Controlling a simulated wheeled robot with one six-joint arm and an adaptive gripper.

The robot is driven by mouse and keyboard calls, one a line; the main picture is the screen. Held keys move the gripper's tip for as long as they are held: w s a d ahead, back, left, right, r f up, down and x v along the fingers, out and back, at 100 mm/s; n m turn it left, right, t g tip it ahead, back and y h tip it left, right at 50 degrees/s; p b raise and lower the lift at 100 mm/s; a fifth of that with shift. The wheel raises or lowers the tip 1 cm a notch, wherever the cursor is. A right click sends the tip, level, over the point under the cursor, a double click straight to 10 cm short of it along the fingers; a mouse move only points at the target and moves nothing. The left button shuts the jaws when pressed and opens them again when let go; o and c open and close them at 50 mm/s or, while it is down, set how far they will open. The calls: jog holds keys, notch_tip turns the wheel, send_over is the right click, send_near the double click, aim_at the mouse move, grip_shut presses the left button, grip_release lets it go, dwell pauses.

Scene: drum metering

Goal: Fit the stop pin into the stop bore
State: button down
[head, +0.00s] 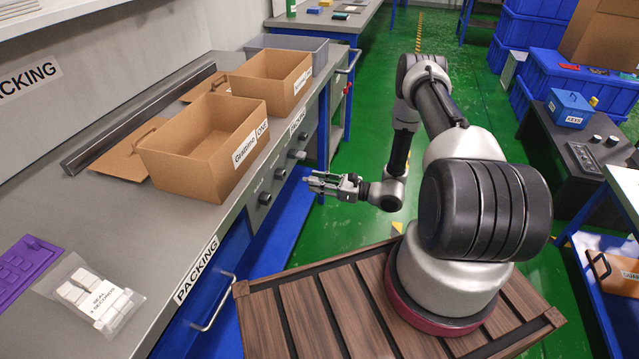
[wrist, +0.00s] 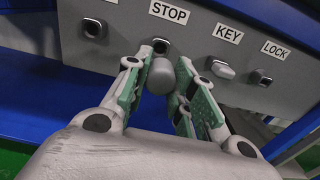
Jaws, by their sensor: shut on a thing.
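My gripper (wrist: 160,80) is shut on the stop pin (wrist: 161,76), a smooth grey piece with a rounded end, between its green-padded fingers. In the wrist view, the stop bore (wrist: 161,46) is a dark round hole in the grey panel, under the STOP label (wrist: 169,12). The pin shows just below the bore in that view and appears apart from it; the gap in depth is hard to judge. In the head view, my gripper (head: 326,184) points left at the panel under the packing bench, with clear space before it. The pin is too small to make out there.
The panel (wrist: 205,45) also carries a KEY fitting (wrist: 222,68), a LOCK fitting (wrist: 260,78) and another fitting (wrist: 93,28) left of STOP. The grey bench (head: 205,205) overhangs beside it, with open cardboard boxes (head: 190,155) on top. A blue shelf (head: 285,225) lies below.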

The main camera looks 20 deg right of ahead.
jog(key=shift+x, duration=2.6)
jog(key=shift+x, duration=1.7)
jog(key=c, duration=1.1)
grip_release()
jog(key=shift+s, duration=0.1)
jog(key=v, duration=1.2)
